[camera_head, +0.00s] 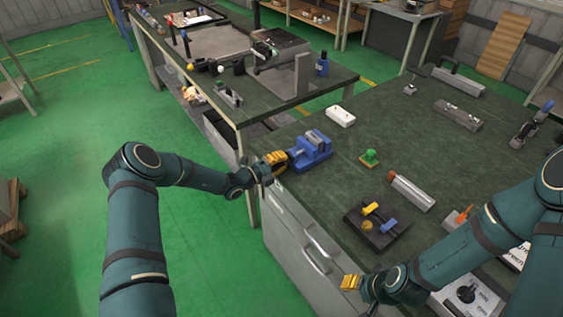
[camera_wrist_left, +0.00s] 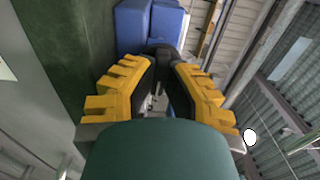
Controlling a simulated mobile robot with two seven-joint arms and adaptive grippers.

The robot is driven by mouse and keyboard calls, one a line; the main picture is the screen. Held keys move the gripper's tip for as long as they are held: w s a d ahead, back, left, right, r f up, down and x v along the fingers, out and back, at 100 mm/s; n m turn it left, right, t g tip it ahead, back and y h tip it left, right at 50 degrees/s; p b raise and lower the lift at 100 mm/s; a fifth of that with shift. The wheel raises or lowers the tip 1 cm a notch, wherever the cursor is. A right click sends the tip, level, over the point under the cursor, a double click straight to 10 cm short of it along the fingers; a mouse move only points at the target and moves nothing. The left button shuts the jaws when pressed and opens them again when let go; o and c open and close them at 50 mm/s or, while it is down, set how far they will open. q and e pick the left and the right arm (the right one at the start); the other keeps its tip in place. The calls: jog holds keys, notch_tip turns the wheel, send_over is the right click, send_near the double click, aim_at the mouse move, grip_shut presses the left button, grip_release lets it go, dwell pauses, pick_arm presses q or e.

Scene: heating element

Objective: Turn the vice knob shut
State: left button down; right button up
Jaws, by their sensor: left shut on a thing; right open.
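The blue vice (camera_head: 312,150) sits on the dark green tabletop (camera_head: 345,165) near its left edge. It also shows in the left wrist view (camera_wrist_left: 150,22), beyond my fingers. The vice knob is mostly hidden by my left gripper; a dark part (camera_wrist_left: 166,62) shows between the fingers in the left wrist view. My left gripper (camera_head: 278,158) is at the left end of the vice, with its yellow fingers shut on the knob; they also show in the left wrist view (camera_wrist_left: 164,75). My right gripper (camera_head: 350,282) is open and empty by the table's front edge.
A second bench (camera_head: 230,70) stands behind.

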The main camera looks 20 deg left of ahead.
pick_arm(q)
jog(key=m, duration=0.4)
jog(key=shift+r+m, duration=0.15)
jog(key=shift+m, duration=0.15)
jog(key=m, duration=0.4)
jog(key=shift+m, duration=0.3)
jog(key=m, duration=0.4)
jog(key=shift+d+r, duration=0.1)
jog(key=shift+m, duration=2.1)
jog(key=c, duration=1)
grip_release()
jog(key=shift+s, duration=0.1)
